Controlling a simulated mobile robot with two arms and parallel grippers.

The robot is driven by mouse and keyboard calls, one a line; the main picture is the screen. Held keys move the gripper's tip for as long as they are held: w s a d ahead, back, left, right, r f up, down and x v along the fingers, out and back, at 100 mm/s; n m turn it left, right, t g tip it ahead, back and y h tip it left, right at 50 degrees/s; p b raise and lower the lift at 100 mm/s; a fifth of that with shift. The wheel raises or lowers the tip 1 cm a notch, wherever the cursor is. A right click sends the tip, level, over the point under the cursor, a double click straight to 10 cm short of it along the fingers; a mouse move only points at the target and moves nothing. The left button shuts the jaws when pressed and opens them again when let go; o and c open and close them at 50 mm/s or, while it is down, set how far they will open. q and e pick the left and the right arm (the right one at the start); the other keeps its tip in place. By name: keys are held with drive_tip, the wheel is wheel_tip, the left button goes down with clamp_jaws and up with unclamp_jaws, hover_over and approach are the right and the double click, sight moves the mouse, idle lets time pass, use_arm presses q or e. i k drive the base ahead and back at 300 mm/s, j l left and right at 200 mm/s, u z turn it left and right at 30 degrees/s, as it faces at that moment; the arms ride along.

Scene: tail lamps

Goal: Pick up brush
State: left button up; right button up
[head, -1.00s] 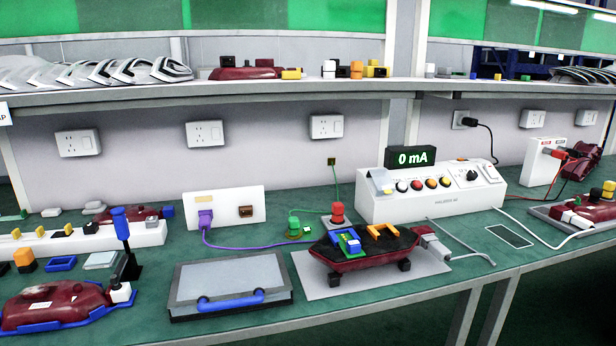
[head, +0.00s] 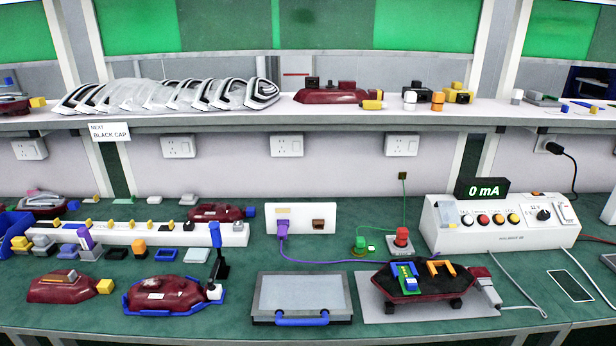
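I cannot make out a brush for certain in the head view. A blue-handled upright tool (head: 215,236) with a black lower part stands at the right end of a blue fixture (head: 130,310) that holds a dark red lamp (head: 165,293). It looks more like a clamp lever than a brush. A small upright purple-and-white item (head: 86,238) stands near the left end of the long white strip; it is too small to identify. Neither of my grippers shows.
The green bench (head: 250,334) carries a grey case (head: 302,293) with a blue handle, a lamp on a grey mat (head: 385,312), and a white meter box (head: 490,222) reading 0 mA. Blue bins (head: 14,228) stand at the left. A shelf (head: 220,120) runs above.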

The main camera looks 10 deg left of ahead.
sight(21, 244)
drive_tip(key=u, duration=2.1)
drive_tip(key=z, duration=0.25)
drive_tip(key=i+j+z, duration=0.25)
drive_tip(key=z, duration=0.2)
drive_tip(key=i+j+z, duration=0.15)
drive_tip(key=j+z, duration=0.25)
drive_tip(key=i+j+z, duration=0.1)
drive_tip(key=j, duration=0.4)
drive_tip(key=i+j+z, duration=0.15)
drive_tip(key=j, duration=0.4)
drive_tip(key=i+j+z, duration=0.1)
drive_tip(key=j, duration=0.45)
drive_tip(key=i+j+z, duration=0.1)
drive_tip(key=j, duration=0.45)
drive_tip(key=i+j+z, duration=0.1)
drive_tip(key=j, duration=0.45)
drive_tip(key=i, duration=0.05)
